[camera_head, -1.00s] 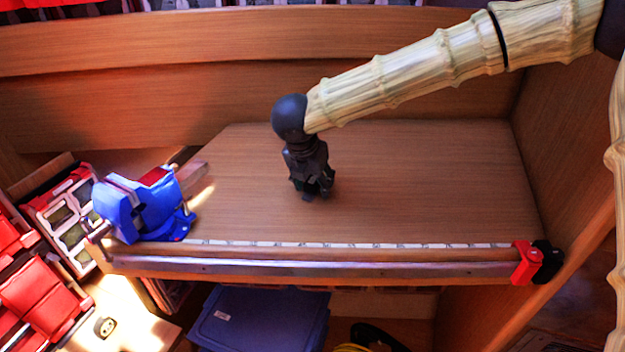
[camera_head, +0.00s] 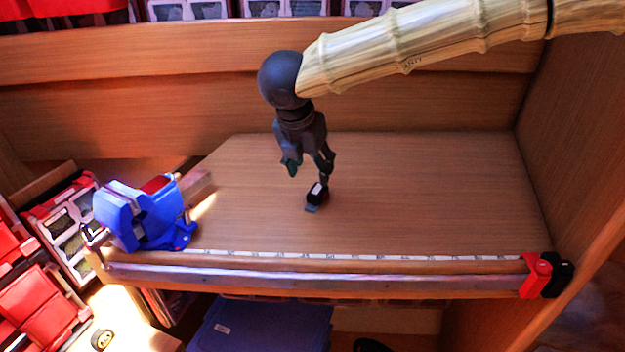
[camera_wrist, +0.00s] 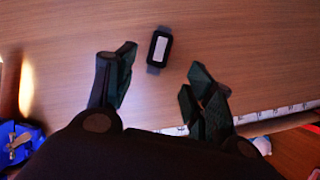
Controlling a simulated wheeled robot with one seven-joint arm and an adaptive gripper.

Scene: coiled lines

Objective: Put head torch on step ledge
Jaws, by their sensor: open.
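The head torch (camera_head: 316,193), a small black block with a pale face and a grey strap end, lies on the wooden worktop (camera_head: 420,195). My gripper (camera_head: 308,167) is above it, open and empty, with its fingertips apart from it. In the wrist view the head torch (camera_wrist: 159,49) lies just beyond the gap between the open fingers (camera_wrist: 160,78). I cannot tell for sure which surface is the step ledge; the worktop is the broad flat one under the torch.
A blue vise (camera_head: 140,215) stands at the worktop's left end. A measuring strip (camera_head: 350,256) runs along the front edge, with red and black clamps (camera_head: 536,275) at its right end. A blue box (camera_head: 260,322) is below. The worktop right of the torch is clear.

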